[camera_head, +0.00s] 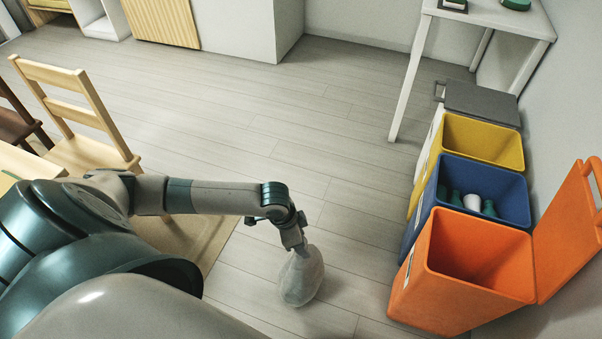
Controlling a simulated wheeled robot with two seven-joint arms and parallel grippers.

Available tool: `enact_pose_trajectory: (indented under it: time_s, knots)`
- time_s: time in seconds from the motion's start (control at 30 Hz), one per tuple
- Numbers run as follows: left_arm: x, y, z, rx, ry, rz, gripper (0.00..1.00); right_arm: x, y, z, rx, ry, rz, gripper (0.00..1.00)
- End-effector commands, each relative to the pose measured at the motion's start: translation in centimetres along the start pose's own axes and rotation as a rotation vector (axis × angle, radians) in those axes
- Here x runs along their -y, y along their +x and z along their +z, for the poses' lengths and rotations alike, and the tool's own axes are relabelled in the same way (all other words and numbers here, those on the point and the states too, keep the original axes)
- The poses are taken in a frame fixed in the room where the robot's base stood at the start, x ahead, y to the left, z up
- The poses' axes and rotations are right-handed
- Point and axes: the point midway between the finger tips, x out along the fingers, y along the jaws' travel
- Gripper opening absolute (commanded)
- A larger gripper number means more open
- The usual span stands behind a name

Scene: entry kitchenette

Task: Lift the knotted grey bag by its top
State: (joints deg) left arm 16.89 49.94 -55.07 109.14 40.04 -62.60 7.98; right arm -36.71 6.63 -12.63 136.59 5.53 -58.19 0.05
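The knotted grey bag (302,279) is pale and rounded and shows in the head view at the lower middle. My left gripper (300,250) points down at the top of the bag, and its narrow fingers appear shut on the gathered neck. The fingertips and the knot are too small to make out clearly. I cannot tell whether the bag's underside touches the floor. My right gripper is not in view.
An open orange bin (418,279), a blue bin (432,205) with bottles inside, and a yellow bin (482,140) line the right wall. A wooden chair (75,113) stands at left. The floor (290,110) beyond the bag is clear.

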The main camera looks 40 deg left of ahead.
Motion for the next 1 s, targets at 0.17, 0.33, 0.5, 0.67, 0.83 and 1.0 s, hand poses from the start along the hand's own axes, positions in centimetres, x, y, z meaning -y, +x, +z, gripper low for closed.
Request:
enact_pose_trajectory:
  time_s: [0.17,0.33,0.5,0.67,0.83,1.0]
  knots:
    - [0.03,0.02,-0.01,0.000,0.000,0.000,0.49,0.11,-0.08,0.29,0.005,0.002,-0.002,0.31]
    - [0.03,0.01,0.00,0.000,0.000,0.000,0.49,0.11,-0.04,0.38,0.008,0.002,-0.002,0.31]
    - [0.03,0.00,0.01,0.000,0.000,0.000,0.34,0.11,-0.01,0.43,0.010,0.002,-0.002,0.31]
    - [0.03,0.00,0.01,0.000,0.000,0.000,0.00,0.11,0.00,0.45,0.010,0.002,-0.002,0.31]
    - [0.03,0.00,0.02,0.000,0.000,0.000,0.00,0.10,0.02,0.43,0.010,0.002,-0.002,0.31]
    - [0.03,0.00,0.02,0.000,0.000,0.000,0.00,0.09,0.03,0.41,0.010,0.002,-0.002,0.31]
